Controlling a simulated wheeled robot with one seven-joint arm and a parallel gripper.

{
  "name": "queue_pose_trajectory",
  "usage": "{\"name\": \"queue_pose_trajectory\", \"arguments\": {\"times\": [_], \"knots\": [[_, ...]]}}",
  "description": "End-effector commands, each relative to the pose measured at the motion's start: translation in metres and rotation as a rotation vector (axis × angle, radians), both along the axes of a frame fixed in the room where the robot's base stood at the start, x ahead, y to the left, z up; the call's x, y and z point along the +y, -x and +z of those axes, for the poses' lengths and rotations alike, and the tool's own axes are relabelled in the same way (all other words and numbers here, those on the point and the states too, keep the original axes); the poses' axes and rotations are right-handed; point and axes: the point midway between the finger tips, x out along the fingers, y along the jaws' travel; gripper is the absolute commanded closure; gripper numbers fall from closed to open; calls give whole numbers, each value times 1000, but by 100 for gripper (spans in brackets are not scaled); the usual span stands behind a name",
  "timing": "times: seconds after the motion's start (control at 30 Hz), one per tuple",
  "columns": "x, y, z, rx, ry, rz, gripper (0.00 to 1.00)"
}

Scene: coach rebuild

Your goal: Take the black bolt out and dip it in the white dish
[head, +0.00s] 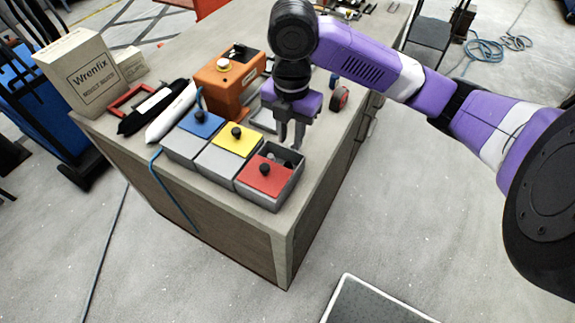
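I cannot tell whether one is the black bolt. My gripper (291,146) points down over that open part, its two fingers apart with nothing visible between them. I cannot make out a white dish; a pale grey tray (258,127) behind the bins is mostly hidden.
A white bottle-like object (171,113), a black pouch (150,108) and a Wrenfix carton (88,76) are at the left. A red-and-black wheel (339,99) lies right of my gripper.

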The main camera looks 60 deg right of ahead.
Motion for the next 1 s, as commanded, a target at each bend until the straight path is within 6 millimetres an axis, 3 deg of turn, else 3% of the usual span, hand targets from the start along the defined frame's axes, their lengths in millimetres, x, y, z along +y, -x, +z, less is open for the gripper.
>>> {"name": "queue_pose_trajectory", "arguments": {"times": [0.37,0.6,0.93,1.0], "knots": [[4,2,-35,9,1,1,74],[8,1,-68,6,1,-1,74],[8,1,-76,4,3,1,74],[8,1,-76,4,3,1,88]]}}
